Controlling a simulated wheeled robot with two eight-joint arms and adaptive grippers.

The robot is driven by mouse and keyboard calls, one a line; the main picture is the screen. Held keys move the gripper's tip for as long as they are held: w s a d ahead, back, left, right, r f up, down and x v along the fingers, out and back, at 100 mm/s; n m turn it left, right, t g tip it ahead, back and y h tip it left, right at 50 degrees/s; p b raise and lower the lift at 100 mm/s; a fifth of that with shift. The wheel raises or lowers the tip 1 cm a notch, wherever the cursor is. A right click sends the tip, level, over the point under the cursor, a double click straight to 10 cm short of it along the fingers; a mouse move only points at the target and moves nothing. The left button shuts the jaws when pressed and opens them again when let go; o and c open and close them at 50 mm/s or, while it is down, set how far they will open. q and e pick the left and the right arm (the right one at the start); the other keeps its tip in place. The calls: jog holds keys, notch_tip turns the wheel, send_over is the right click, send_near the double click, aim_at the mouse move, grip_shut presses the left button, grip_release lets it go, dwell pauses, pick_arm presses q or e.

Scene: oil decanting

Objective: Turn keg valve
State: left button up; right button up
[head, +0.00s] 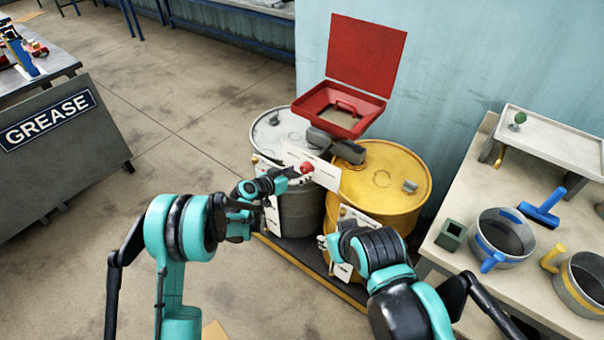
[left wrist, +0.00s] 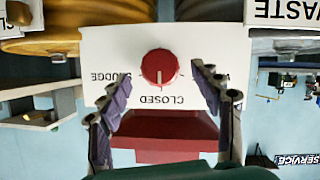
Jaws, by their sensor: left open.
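The valve knob (head: 307,167) is a small red dial on a white plate (head: 325,175) below the red funnel box, between the two drums. In the left wrist view the red knob (left wrist: 158,67) appears upside down with its plate (left wrist: 105,50); its pale mark points toward the word CLOSED. My left gripper (head: 290,177) is open in front of the plate. In the left wrist view its fingers (left wrist: 160,76) flank the knob, with a visible gap on each side. My right arm reaches in from the lower right; its fingers are hidden behind its wrist.
A grey drum (head: 300,205) and a yellow drum (head: 395,180) stand on a low pallet. The red funnel box (head: 350,115) with raised lid sits above them. A bench (head: 470,205) with pots is at right. A GREASE cabinet (head: 60,160) is at left; open floor lies between.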

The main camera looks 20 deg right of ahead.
aim_at(304, 170)
pick_arm(q)
jog(key=shift+b+x, duration=0.35)
jog(key=shift+x, duration=1.15)
jog(key=c, duration=1.2)
jog(key=shift+o, duration=0.2)
